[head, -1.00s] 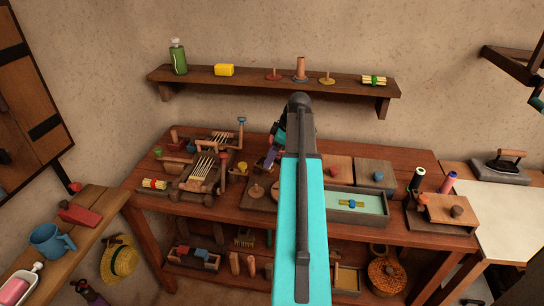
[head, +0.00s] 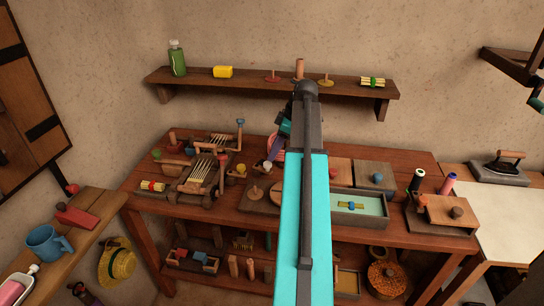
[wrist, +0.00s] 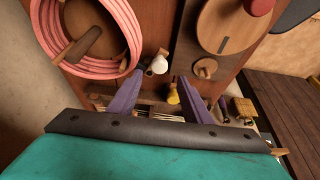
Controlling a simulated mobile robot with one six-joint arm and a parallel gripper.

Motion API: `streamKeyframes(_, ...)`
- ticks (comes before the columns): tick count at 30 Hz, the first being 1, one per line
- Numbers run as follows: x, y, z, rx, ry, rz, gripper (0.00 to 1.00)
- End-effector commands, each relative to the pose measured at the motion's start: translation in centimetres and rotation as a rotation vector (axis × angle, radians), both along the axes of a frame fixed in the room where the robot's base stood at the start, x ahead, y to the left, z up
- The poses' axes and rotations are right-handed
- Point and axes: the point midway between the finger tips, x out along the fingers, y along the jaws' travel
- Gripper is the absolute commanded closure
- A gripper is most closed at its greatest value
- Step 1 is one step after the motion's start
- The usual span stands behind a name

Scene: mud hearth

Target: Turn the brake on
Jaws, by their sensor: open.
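My gripper (wrist: 158,79) is open and empty, its two purple fingers spread above the workbench. In the wrist view a white knob (wrist: 160,63) on a short wooden stem lies just beyond the fingertips, roughly between them. A yellow knob (wrist: 173,94) shows between the fingers, closer to the right one; it also shows in the head view (head: 241,168). I see no contact with either knob. No part is plainly marked as the brake, so I cannot tell which it is. In the head view my arm hides part of the bench middle.
A pink coil (wrist: 121,67) lies left of the fingers in the wrist view. A round wooden disc (wrist: 222,25) with a red knob is at upper right. Wooden lever devices (head: 202,172) crowd the bench's left side. A wall shelf (head: 210,82) stands behind.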

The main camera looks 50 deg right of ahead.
Motion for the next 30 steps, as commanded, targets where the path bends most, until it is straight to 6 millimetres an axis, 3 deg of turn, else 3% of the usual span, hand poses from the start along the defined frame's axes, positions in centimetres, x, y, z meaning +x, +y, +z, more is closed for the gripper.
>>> streamKeyframes(16, -2.1, -1.4, 6.5, -0.001, -0.002, -0.001, 0.55)
streamKeyframes(30, -2.6, -1.6, 7.6, 0.000, -0.001, -0.001, 0.55)
